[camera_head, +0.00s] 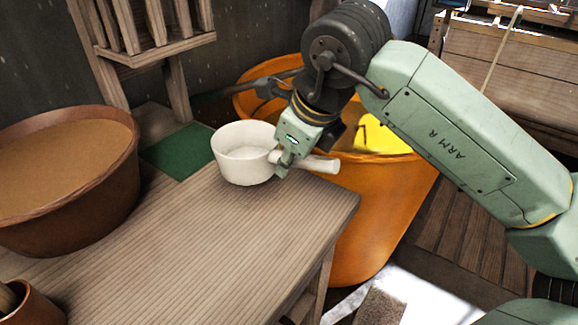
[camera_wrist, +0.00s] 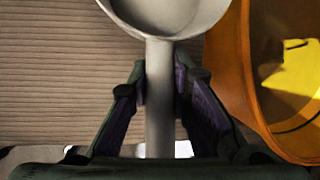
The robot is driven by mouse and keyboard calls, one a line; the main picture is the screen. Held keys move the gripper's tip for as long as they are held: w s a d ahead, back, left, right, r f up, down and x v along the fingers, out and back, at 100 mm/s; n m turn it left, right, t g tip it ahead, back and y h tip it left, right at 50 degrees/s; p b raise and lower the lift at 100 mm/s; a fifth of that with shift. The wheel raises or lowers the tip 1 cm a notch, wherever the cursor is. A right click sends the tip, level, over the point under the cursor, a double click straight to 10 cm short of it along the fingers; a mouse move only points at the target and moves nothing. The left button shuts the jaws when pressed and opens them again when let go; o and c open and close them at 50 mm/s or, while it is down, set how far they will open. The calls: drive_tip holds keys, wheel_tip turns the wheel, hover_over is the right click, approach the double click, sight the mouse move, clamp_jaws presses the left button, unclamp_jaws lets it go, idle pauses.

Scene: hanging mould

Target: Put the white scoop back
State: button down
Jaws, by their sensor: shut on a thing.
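The white scoop (camera_head: 240,167) is a round cup with a straight handle pointing right in the head view. It is at the right back part of the wooden table, near its edge; I cannot tell whether its base touches the top. My gripper (camera_head: 283,163) is shut on the scoop's handle, close to the cup. In the wrist view, my gripper's fingers (camera_wrist: 160,85) stand on both sides of the handle, and part of the scoop's cup (camera_wrist: 168,12) shows at the top. A green mat (camera_head: 180,151) lies on the table behind and left of the scoop.
The wooden table (camera_head: 190,262) has free room at its front. A large brown bowl (camera_head: 112,190) stands at the left, a small brown pot (camera_head: 38,308) at the front left. An orange bin (camera_head: 375,215) with something yellow inside stands beyond the table's right edge. A wooden rack (camera_head: 150,50) is behind.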

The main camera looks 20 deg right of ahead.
wheel_tip(320, 180, down, 2)
drive_tip(key=shift+s+f, duration=0.1)
drive_tip(key=shift+f, duration=0.1)
drive_tip(key=shift+f, duration=0.3)
drive_tip(key=c, duration=1.5)
unclamp_jaws()
drive_tip(key=shift+r, duration=0.1)
drive_tip(key=shift+o, duration=0.2)
drive_tip(key=shift+r, duration=0.45)
drive_tip(key=v, duration=1.1)
drive_tip(key=shift+s+r, duration=0.2)
drive_tip(key=shift+s, duration=0.05)
drive_tip(key=shift+d, duration=0.1)
